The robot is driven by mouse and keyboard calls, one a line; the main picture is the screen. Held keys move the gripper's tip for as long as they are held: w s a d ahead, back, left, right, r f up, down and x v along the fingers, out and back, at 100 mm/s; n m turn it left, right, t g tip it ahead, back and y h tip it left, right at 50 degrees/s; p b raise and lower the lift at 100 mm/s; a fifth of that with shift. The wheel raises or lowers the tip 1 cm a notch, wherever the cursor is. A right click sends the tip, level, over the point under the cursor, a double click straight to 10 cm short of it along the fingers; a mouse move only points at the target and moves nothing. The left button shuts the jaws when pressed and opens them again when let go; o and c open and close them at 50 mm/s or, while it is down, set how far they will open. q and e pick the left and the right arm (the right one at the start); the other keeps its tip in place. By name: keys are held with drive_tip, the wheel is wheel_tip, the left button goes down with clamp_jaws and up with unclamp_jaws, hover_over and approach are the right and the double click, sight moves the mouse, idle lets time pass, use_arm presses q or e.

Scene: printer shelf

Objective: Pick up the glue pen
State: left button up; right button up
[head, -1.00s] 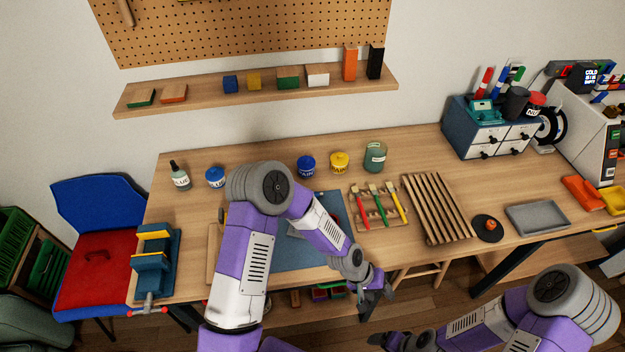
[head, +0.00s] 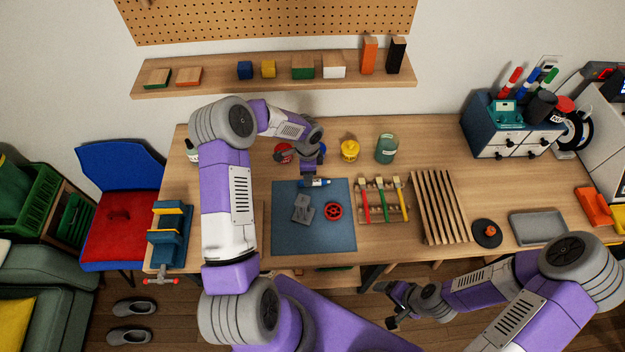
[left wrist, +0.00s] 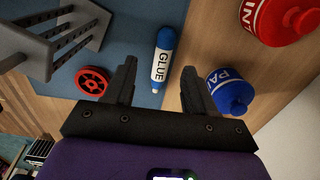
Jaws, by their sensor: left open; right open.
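The glue pen (head: 315,183) is blue and white and lies at the far edge of the blue mat (head: 285,238). In the left wrist view the pen (left wrist: 162,58) shows its GLUE label, with its near end between the fingers. My left gripper (head: 309,170) is directly over the pen, pointing down. Its jaws (left wrist: 159,68) are open and apart from the pen on both sides; how high they are above it is hard to tell. My right gripper (head: 392,305) is open and empty in front of the table.
A red paint pot (head: 283,153) and a blue paint pot (left wrist: 230,90) stand close to my left gripper. On the mat lie a red wheel (head: 333,211) and a grey bracket (head: 303,209). A rack with several coloured tools (head: 382,200) stands right of the mat.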

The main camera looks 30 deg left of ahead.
use_arm(q)
drive_tip(key=f, duration=0.5)
drive_tip(key=shift+w+a+f+p, duration=0.1)
drive_tip(key=shift+w+f+p, duration=0.1)
drive_tip(key=shift+w+p, duration=0.1)
clamp_jaws()
